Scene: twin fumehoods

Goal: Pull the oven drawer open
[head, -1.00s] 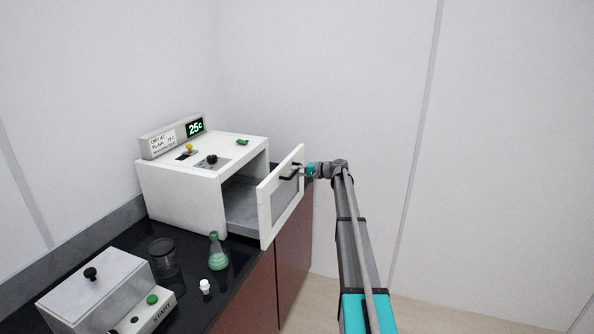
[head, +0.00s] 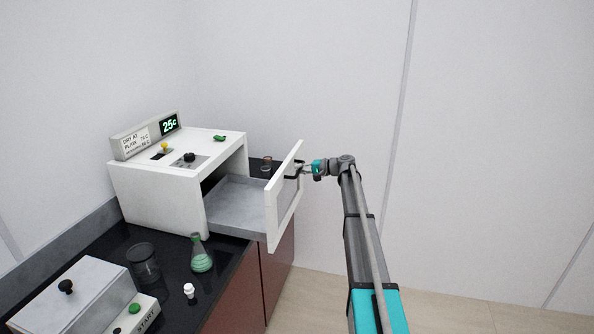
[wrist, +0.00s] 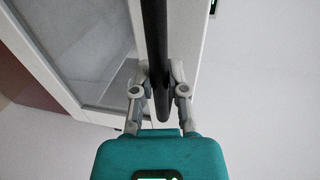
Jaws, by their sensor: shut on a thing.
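The white oven (head: 165,190) stands on the dark counter, with a green 25c display on top. Its drawer (head: 238,205) is pulled well out, showing a grey tray floor behind a white-framed front panel (head: 285,205). My gripper (head: 303,170) is at the outer side of that panel, shut on the dark bar handle (wrist: 155,50). In the wrist view my gripper (wrist: 160,90) has a finger on each side of the bar, and the drawer front (wrist: 95,50) lies behind it at the left.
A green-liquid flask (head: 201,260), a dark glass beaker (head: 144,263), a small white bottle (head: 189,290) and a grey box with a START button (head: 85,295) stand on the counter (head: 105,250). A small glass (head: 266,164) stands behind the drawer. The floor at right is clear.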

